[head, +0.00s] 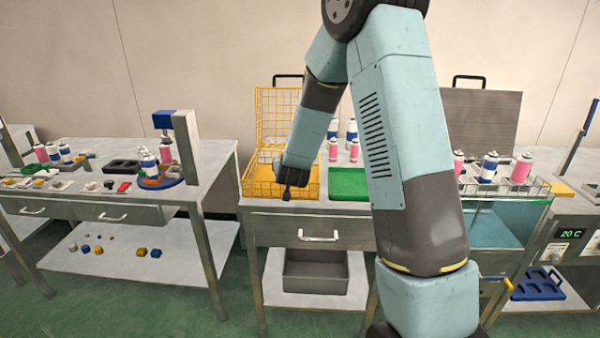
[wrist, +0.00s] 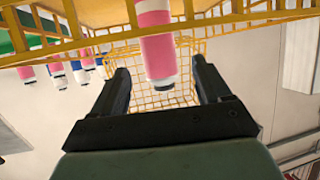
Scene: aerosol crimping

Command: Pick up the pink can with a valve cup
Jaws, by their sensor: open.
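My gripper (head: 287,193) is low over the yellow wire basket (head: 255,183) in the head view, where its fingers are too small to read. In the wrist view, my gripper (wrist: 160,68) is open, one finger on each side of a pink can (wrist: 160,58). That picture looks upside down. The can has a pink body with white bands and a small dark end, possibly the valve cup, pointing down in the picture. I see a gap on both sides of it and cannot tell its depth between the fingers. I cannot make out this can in the head view.
The basket's raised yellow mesh lid (head: 276,112) stands behind it. A green tray (head: 349,184) lies to its right, with pink and blue-white cans behind. A left table holds a crimping stand (head: 187,145) and small parts. More cans stand in a wire rack at right.

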